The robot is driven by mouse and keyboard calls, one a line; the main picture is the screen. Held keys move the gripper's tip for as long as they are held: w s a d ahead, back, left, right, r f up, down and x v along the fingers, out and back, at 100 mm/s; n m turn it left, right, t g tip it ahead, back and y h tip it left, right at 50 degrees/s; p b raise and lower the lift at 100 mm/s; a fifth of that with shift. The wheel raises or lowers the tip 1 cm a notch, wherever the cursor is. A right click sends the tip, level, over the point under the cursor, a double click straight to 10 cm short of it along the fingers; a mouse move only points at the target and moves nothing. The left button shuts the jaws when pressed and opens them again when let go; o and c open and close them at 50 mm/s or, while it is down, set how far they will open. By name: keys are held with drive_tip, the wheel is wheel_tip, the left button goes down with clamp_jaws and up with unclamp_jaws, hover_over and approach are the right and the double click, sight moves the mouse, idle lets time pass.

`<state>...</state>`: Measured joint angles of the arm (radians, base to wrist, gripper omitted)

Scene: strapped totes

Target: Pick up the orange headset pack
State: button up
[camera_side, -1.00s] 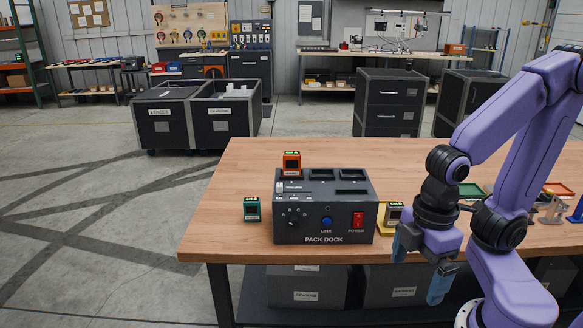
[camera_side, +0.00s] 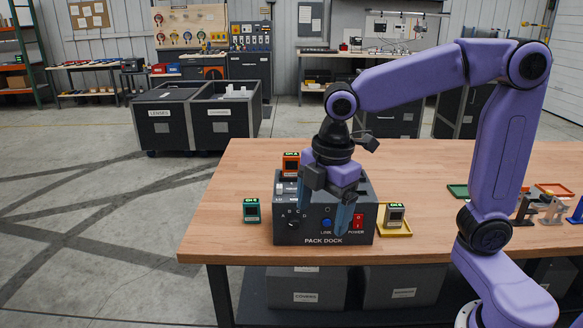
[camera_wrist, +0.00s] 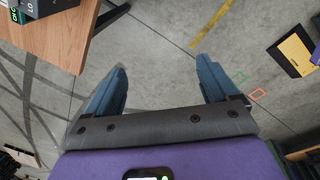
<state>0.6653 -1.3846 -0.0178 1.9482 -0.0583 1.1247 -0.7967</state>
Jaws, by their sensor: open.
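The orange headset pack (camera_side: 290,163) sits upright at the back left of the dark grey pack dock (camera_side: 262,234), partly hidden behind the dock's top and to the left of my gripper. My gripper (camera_side: 328,212) is in front of the dock and hides part of its top and front. In the side view its blue fingers point down, spread apart and empty. In the wrist view the open fingers (camera_wrist: 160,85) have only floor between them.
A green pack (camera_side: 251,210) stands on the table left of the dock. Coloured trays and small stands lie further right. The wooden table top (camera_side: 420,170) is clear behind the dock.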

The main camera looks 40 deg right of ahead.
drive_tip(key=w+d+r+n, duration=0.2)
drive_tip(key=w+r+n, duration=0.1)
drive_tip(key=w, duration=0.7)
drive_tip(key=n+t+h, duration=0.1)
drive_tip(key=n+h, duration=0.1)
drive_tip(key=n, duration=0.4)
approach(291, 154)
drive_tip(key=x, duration=0.6)
drive_tip(key=shift+d+f, duration=0.3)
drive_tip(key=shift+f, duration=0.1)
drive_tip(key=shift+a+x, duration=0.1)
drive_tip(key=shift+x, duration=1.2)
drive_tip(key=shift+a+x, duration=0.15)
drive_tip(key=shift+x, duration=1.15)
drive_tip(key=c, duration=1.2)
drive_tip(key=shift+o, duration=0.2)
